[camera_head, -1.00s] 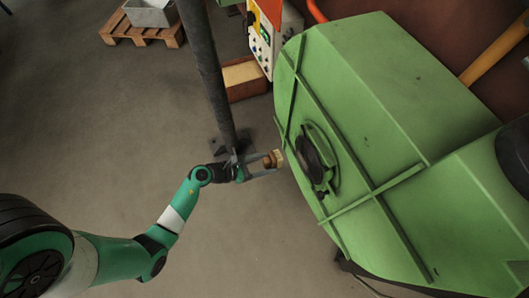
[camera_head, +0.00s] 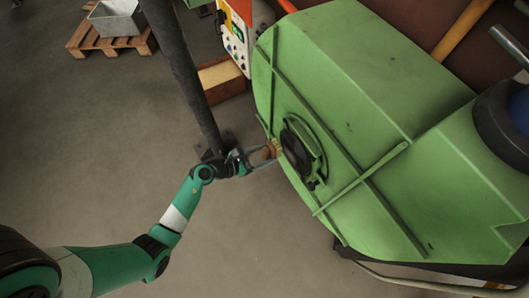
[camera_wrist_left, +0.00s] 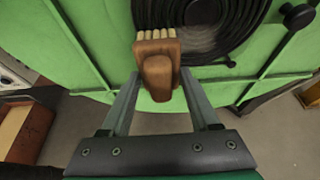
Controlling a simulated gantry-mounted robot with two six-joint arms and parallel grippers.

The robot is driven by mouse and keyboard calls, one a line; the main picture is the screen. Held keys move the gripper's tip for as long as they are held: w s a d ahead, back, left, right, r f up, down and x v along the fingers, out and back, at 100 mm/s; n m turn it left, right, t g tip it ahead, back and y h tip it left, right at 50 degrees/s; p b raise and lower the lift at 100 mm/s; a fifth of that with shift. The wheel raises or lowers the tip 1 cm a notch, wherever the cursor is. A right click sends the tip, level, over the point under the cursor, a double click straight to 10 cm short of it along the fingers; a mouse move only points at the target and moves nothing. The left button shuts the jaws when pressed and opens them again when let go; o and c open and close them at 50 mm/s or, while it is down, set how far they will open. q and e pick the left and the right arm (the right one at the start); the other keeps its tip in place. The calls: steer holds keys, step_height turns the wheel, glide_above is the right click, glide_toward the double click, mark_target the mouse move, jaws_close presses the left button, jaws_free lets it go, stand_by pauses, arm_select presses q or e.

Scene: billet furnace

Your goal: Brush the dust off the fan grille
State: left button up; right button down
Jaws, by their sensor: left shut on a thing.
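A brown wooden brush (camera_head: 270,149) with pale bristles sits between the fingers of my left gripper (camera_head: 268,155), which is shut on its handle. In the left wrist view the brush (camera_wrist_left: 157,62) has its bristles up against the lower left part of the dark round fan grille (camera_wrist_left: 215,28); contact cannot be told for sure. In the head view the grille (camera_head: 297,152) is on the side of the large green housing (camera_head: 350,100), just right of the brush. Two grey bars at the top right edge look like the spread fingers of my right gripper (camera_head: 507,18).
A control panel (camera_head: 233,38) and an open brown box (camera_head: 222,80) stand left of the housing. A pallet (camera_head: 82,38) with a grey bin (camera_head: 117,17) is at the top left. The floor below is clear.

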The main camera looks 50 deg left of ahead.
arm_select(q)
steer(key=shift+w+d, duration=0.2)
steer(key=shift+w, duration=0.8)
steer(key=d+p, duration=0.2)
steer(key=d, duration=0.1)
steer(key=shift+s+r, duration=0.15)
steer(key=shift+s, duration=0.25)
steer(key=shift+s+d, duration=0.1)
steer(key=shift+d, duration=0.25)
steer(key=shift+s+d+p, duration=0.15)
steer(key=shift+d+p, duration=0.85)
steer(key=shift+d, duration=0.35)
steer(key=shift+s+d+p, duration=0.1)
steer(key=shift+d+p, duration=0.2)
steer(key=shift+d, duration=0.25)
steer(key=shift+a, duration=0.1)
